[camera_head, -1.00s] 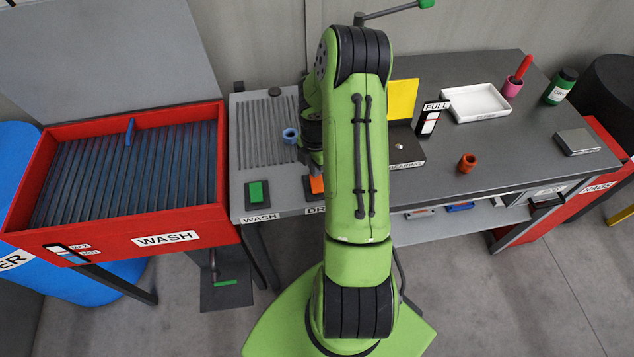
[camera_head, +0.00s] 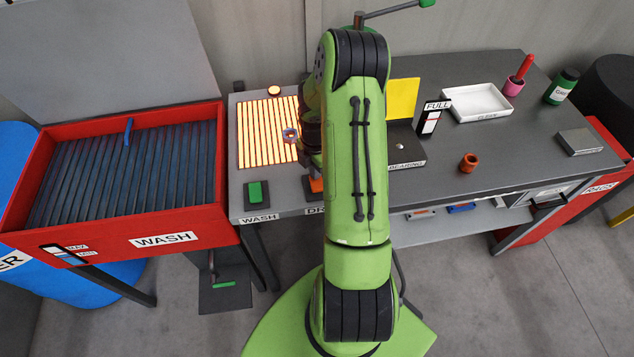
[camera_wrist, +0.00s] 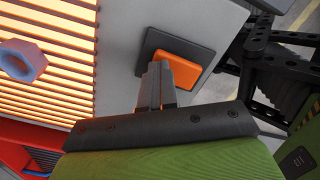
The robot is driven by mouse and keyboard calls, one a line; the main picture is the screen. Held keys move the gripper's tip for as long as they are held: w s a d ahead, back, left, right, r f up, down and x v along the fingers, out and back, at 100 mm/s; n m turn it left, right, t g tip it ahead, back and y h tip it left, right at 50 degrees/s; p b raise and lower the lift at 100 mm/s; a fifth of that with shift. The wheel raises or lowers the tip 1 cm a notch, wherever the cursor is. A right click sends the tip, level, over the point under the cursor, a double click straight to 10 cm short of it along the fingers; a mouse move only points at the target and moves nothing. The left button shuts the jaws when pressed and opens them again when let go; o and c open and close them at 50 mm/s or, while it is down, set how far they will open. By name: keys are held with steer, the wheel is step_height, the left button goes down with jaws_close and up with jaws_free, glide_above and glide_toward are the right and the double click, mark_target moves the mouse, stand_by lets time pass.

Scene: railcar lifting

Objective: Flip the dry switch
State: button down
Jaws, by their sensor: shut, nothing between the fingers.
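The dry switch is an orange rocker on a dark base. In the head view only a sliver of the orange rocker (camera_head: 316,185) shows beside my arm, above the partly hidden "DR" label. In the wrist view the orange rocker (camera_wrist: 178,70) is in plain sight, with my gripper (camera_wrist: 157,75) at its left edge. The fingers are shut together and empty; they overlap the switch in the picture, and I cannot tell whether they touch it. The slatted drying grate (camera_head: 262,135) glows orange-yellow, and a blue nut-like ring (camera_head: 291,135) lies on its right part.
The green wash switch (camera_head: 256,192) sits to the left on the same bench. The red wash tank (camera_head: 130,180) stands left of the bench. A small round lamp (camera_head: 274,91) behind the grate is lit.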

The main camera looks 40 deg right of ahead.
step_height(320, 180, up, 7)
steer(key=p, duration=0.4)
stand_by(0.5)
steer(key=s+a+r+m+t+h+b, duration=0.1)
steer(key=a+r+m, duration=0.4)
steer(key=r, duration=0.4)
steer(key=s+a+r+m+t, duration=0.1)
steer(key=a+r+m, duration=0.2)
steer(key=a+r, duration=0.55)
steer(key=s+a+r+m+t, duration=0.1)
steer(key=s+a+r+m, duration=0.2)
steer(key=s+a+m, duration=0.1)
steer(key=s+a+r+m+t+y+b, duration=0.1)
steer(key=s+a+r+m+t, duration=0.1)
steer(key=s+a+m, duration=0.3)
steer(key=s+r, duration=0.1)
steer(key=s, duration=0.3)
steer(key=shift+s+a+t, duration=0.3)
steer(key=shift+a, duration=0.05)
